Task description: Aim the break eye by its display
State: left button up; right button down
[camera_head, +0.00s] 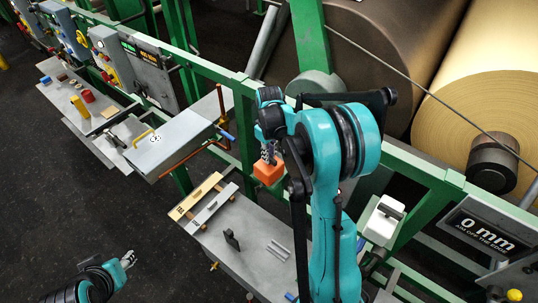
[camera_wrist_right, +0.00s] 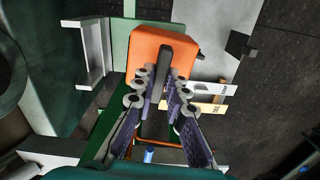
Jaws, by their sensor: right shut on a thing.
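The break eye appears to be the orange block (camera_head: 268,172), held at the green rail above the grey bench. The display (camera_head: 490,228) at the right reads "0 mm" with "AIM OFF THE EDGE" below. My left gripper (camera_head: 128,259) is at the lower left, away from the benches; its jaw opening is too small to tell.
The grey bench (camera_head: 240,255) below holds flat bars (camera_head: 197,197), a dark upright piece (camera_head: 231,239) and thin rods. A large tan roll (camera_head: 480,110) and a dark roll stand behind the green rail (camera_head: 415,168). A white device (camera_head: 383,220) sits right of my arm.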

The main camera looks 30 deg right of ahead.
jog(key=shift+f+n+b, duration=0.1)
jog(key=shift+n+b, duration=0.4)
jog(key=shift+n, duration=0.8)
jog(key=c, duration=1.5)
grip_release()
jog(key=shift+c, duration=0.2)
jog(key=shift+r, duration=0.2)
notch_tip(320, 180, up, 12)
jog(key=shift+s+f, duration=0.1)
jog(key=shift+f, duration=0.05)
